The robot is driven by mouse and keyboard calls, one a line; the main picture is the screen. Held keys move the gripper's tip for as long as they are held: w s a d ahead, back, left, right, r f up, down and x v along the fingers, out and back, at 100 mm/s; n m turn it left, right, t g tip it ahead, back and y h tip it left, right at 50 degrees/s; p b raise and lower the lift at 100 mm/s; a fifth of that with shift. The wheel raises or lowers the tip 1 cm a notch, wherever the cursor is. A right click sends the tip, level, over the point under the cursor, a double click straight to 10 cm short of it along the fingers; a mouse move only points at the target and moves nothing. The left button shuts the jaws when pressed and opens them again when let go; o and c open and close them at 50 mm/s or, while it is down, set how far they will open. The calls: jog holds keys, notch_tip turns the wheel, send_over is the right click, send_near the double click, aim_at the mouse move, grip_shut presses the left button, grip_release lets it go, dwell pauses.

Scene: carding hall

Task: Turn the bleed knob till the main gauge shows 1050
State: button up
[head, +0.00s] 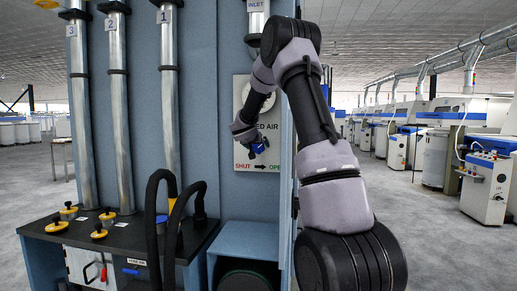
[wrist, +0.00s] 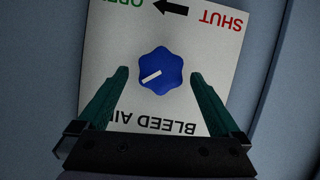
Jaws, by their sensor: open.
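The bleed knob (wrist: 160,72) is blue and lobed, with a white pointer line, on a white plate (wrist: 210,30) marked BLEED AIR, SHUT and OPEN. In the wrist view the plate appears upside down. My gripper (wrist: 158,75) is open, with one green finger on each side of the knob; gaps show between the fingers and the knob. In the head view the knob (head: 259,147) shows just below my wrist. A round gauge (head: 245,92) sits above on the same plate, mostly hidden behind my arm; its reading cannot be seen.
Metal pipes numbered 1 (head: 167,90), 2 (head: 117,100) and 3 (head: 80,100) run down the blue panel at left. Machines stand along the right; grey floor there is open.

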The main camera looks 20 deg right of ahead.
jog(key=shift+x, duration=1.45)
jog(key=c, duration=1.3)
